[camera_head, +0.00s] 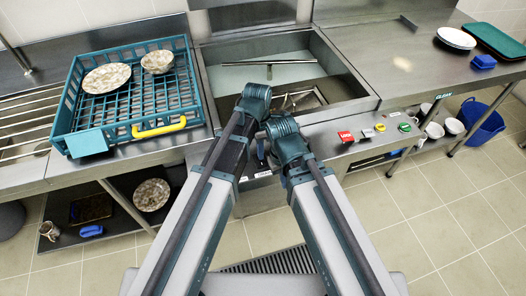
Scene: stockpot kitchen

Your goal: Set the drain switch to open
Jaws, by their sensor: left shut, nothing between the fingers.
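A small row of controls sits on the front panel right of the sink (350,82). My left gripper (262,152) is small and dark, between the two arms in front of the sink's front edge. It is shut and empty, left of the controls and apart from them. My right gripper is hidden behind its own arm.
A teal rack (66,118) with two speckled dishes and a yellow handle stands on the left counter. A pan, plate and mug are on the shelf below. White plates, a teal tray (497,40) and a blue sponge (483,62) lie on the right counter. A blue tub (484,124) stands below.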

